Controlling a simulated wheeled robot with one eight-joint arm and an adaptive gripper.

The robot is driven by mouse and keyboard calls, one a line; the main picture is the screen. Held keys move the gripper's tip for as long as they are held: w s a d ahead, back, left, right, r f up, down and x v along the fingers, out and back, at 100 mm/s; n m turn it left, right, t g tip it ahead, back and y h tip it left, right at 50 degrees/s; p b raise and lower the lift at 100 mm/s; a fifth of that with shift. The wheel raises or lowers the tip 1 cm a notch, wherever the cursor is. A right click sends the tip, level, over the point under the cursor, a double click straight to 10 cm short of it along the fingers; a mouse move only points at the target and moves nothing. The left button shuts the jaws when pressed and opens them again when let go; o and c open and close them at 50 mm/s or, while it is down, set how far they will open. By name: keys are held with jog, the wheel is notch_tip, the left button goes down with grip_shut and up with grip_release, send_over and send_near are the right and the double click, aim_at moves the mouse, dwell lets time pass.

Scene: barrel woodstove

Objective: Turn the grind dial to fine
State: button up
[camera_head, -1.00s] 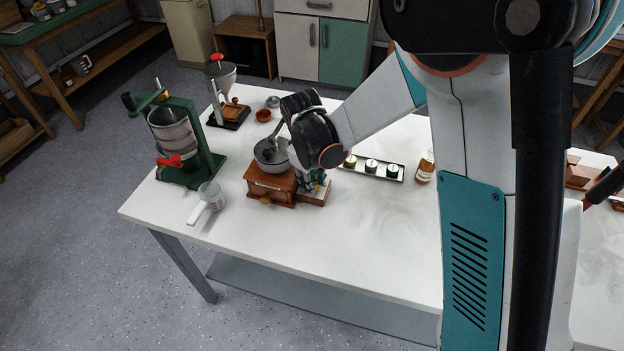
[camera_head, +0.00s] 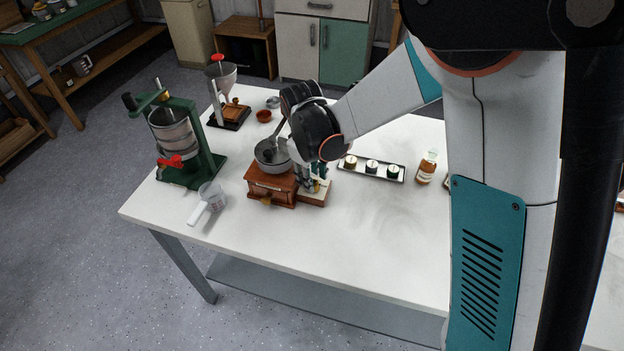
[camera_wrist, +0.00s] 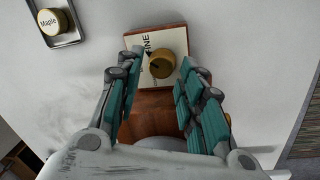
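The coffee grinder (camera_head: 270,188) is a wooden box with a metal bowl, on the white table. A pale dial panel on a wooden base (camera_head: 315,196) sits at its right side. In the wrist view, the round brass dial (camera_wrist: 162,64) is on this pale panel (camera_wrist: 170,38). A small dark mark lies at the dial's upper left, near the letters. My gripper (camera_wrist: 161,62) is open, with fingers either side of the dial and gaps visible. In the head view, my gripper (camera_head: 311,180) is over the panel.
A tray of small labelled jars (camera_head: 371,169) and an amber bottle (camera_head: 427,166) stand to the right. A green press (camera_head: 190,140) and a white-handled measuring cup (camera_head: 207,200) are left. The front right tabletop is clear.

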notch_tip(320, 180, up, 8)
jog(key=shift+o, duration=0.6)
